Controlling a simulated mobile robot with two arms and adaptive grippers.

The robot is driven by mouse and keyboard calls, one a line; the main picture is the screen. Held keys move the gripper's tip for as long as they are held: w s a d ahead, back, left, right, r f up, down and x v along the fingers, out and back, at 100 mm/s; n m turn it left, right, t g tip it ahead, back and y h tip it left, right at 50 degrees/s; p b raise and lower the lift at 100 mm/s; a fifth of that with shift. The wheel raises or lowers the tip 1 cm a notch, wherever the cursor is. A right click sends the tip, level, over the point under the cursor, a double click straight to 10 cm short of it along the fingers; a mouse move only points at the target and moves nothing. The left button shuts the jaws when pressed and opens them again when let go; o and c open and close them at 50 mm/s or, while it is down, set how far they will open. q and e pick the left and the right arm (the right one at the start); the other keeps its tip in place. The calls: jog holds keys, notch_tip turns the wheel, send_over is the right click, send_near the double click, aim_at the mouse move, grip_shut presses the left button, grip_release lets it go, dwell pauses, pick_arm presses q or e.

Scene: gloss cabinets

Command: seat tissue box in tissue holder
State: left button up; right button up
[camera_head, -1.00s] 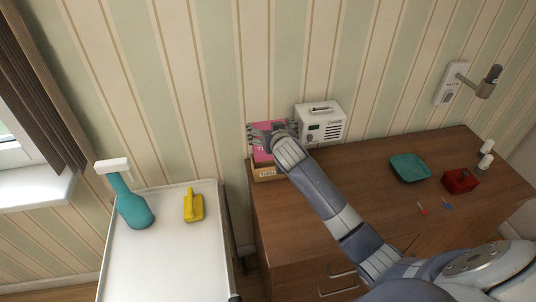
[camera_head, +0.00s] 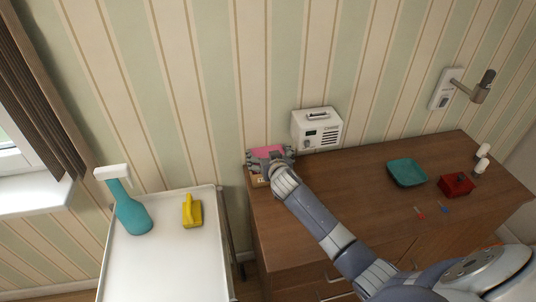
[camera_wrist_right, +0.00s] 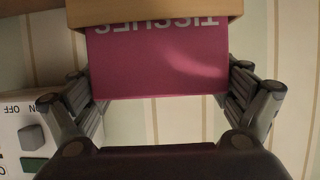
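The pink tissue box (camera_head: 267,150) sits at the back left corner of the wooden dresser, partly down inside the tan tissue holder (camera_head: 258,182). The arm hides much of the holder. My left gripper is not in view.
A white radio-like device (camera_head: 317,130) stands right beside the holder. A teal tray (camera_head: 407,172), a red box (camera_head: 457,185) and small white items (camera_head: 482,160) are further right on the dresser (camera_head: 350,180).

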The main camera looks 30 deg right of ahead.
dwell(0.3)
jog(key=shift+r, duration=0.1)
jog(key=shift+r, duration=0.15)
jog(key=v, duration=1.2)
jog(key=shift+b, duration=0.35)
